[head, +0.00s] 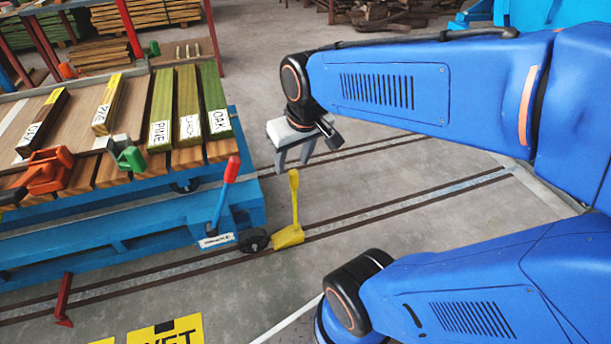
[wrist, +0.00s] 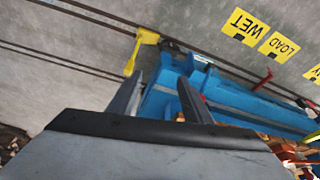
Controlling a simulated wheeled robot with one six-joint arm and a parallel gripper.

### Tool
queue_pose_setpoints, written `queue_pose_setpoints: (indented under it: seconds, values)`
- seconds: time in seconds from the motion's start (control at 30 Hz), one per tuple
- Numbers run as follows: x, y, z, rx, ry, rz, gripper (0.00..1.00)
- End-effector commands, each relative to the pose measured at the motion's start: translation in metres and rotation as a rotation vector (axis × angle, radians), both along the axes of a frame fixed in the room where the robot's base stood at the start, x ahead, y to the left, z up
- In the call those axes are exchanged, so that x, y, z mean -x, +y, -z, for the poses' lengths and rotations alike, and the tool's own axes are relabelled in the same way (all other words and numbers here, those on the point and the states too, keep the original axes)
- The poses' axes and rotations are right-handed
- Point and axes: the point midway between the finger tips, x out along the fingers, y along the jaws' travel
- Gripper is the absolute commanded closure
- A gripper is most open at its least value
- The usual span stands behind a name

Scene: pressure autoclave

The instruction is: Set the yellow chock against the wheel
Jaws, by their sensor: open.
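The yellow chock (head: 288,239) sits on the floor at the near rail, with its yellow handle standing upright. It is just right of a dark wheel (head: 253,240) of the blue cart (head: 130,232); I cannot tell whether they touch. My gripper (head: 294,161) is open and empty, above the floor, beyond the chock in the head view. In the wrist view the chock (wrist: 148,38) lies past the tip of the left finger of my gripper (wrist: 159,82), clear of both fingers. The wheel is not distinct in the wrist view.
The cart carries labelled wood strips (head: 188,105), an orange clamp (head: 45,172) and a green clamp (head: 127,155). A red-handled lever (head: 225,190) rises beside the wheel, left of the chock. Yellow floor signs (head: 172,330) lie in front. The floor right of the chock is clear.

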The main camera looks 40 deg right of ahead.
Motion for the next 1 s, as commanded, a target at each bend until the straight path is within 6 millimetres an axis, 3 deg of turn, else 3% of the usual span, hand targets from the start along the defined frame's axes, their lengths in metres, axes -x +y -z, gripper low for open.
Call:
queue_pose_setpoints:
  seconds: [0.2,0.4,1.0]
  values:
    - [0.048,0.012,-0.012,0.002,-0.055,-0.036,0.55]
    - [0.072,0.017,-0.014,0.002,-0.080,-0.055,0.55]
    - [0.077,0.018,-0.015,0.001,-0.085,-0.058,0.55]
